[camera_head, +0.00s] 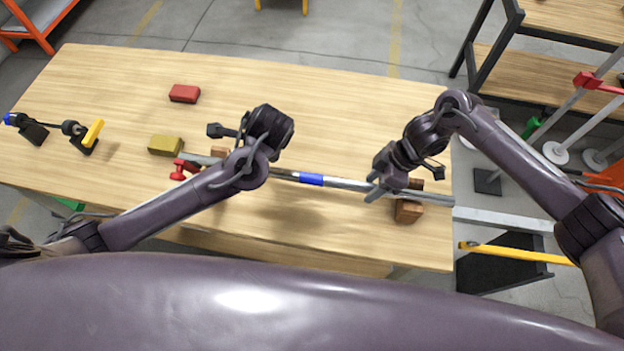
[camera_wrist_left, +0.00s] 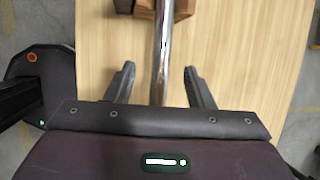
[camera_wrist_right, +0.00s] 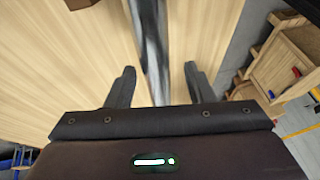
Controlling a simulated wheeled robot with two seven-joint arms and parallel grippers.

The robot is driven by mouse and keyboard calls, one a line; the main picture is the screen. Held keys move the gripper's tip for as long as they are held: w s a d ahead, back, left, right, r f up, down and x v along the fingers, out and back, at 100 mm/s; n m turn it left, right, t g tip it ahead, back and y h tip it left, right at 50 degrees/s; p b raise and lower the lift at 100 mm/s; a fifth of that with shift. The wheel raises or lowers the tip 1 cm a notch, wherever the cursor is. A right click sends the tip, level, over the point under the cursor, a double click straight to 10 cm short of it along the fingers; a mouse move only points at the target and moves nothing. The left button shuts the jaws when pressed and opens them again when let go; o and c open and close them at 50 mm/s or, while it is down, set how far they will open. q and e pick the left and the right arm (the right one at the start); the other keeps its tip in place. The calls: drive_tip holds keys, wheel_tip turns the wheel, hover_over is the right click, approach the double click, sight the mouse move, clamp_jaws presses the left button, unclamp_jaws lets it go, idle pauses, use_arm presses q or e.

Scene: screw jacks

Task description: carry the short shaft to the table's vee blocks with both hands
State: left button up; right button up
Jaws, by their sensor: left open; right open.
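The short shaft (camera_head: 345,184) is a silver bar with a blue band, lying across the front part of the wooden table (camera_head: 330,130). Brown wooden vee blocks stand at its right part (camera_head: 408,210) and its left part (camera_head: 219,152); whether it sits fully in them I cannot tell. In the left wrist view the shaft (camera_wrist_left: 161,60) runs between the open fingers of my left gripper (camera_wrist_left: 158,82). My right gripper (camera_head: 374,187) is open at the shaft near the right block. In the right wrist view the shaft (camera_wrist_right: 152,55) passes between its spread fingers.
A yellow block (camera_head: 165,145), a red block (camera_head: 184,93) and a red-handled part (camera_head: 178,170) are on the table's left half. Black stands (camera_head: 80,138) are farther left. A shelf (camera_head: 550,75) and metal posts stand right of the table. The table's back middle is clear.

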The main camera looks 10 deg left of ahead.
use_arm(q)
drive_tip(key=v, duration=0.4)
use_arm(e)
drive_tip(key=v, duration=1.2)
use_arm(q)
drive_tip(key=shift+s, duration=0.1)
use_arm(e)
drive_tip(key=shift+f, duration=0.15)
